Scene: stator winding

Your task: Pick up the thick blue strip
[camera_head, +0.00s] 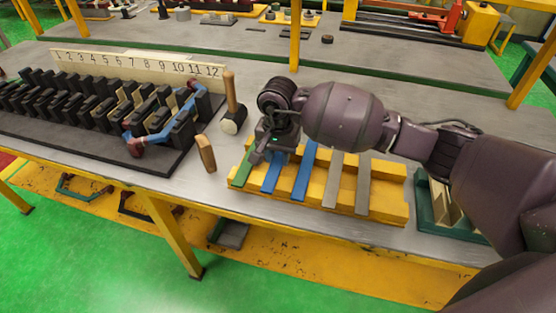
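Two blue strips lie across a yellow slotted rack (390,205) on the table. The left blue strip (272,179) is partly covered at its upper end by my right gripper (262,156). The right blue strip (304,174) lies just right of the gripper. I cannot tell for sure which of the two is thicker. My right gripper comes in from the right and points down over the rack's left part, between the green strip (242,172) and the left blue strip. Its fingertips are small and dark, so their opening and any contact are unclear. My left gripper is out of view.
Two grey strips (334,180) lie on the rack's right part. A numbered stator model (120,110) with a blue coil fills the table's left. A green box (437,208) is at right.

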